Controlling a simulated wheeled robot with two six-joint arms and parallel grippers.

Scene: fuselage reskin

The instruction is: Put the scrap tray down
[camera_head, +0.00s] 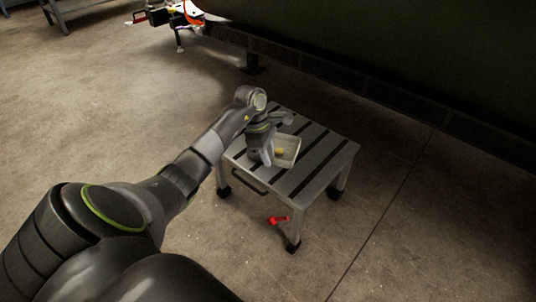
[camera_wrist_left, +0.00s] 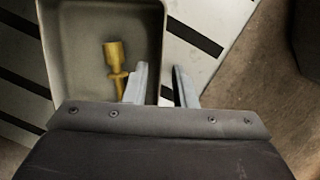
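The scrap tray (camera_head: 292,144) is a shallow, pale, square-cornered tray. It rests on the slatted top of a low grey step stool (camera_head: 324,165). A small yellow fitting (camera_wrist_left: 116,66) lies inside the tray. My right gripper is in neither view.
A red object (camera_head: 279,220) lies on the floor by the stool. A large dark green curved body (camera_head: 420,60) runs along the top right, with a dark beam below it. The concrete floor around the stool is mostly clear.

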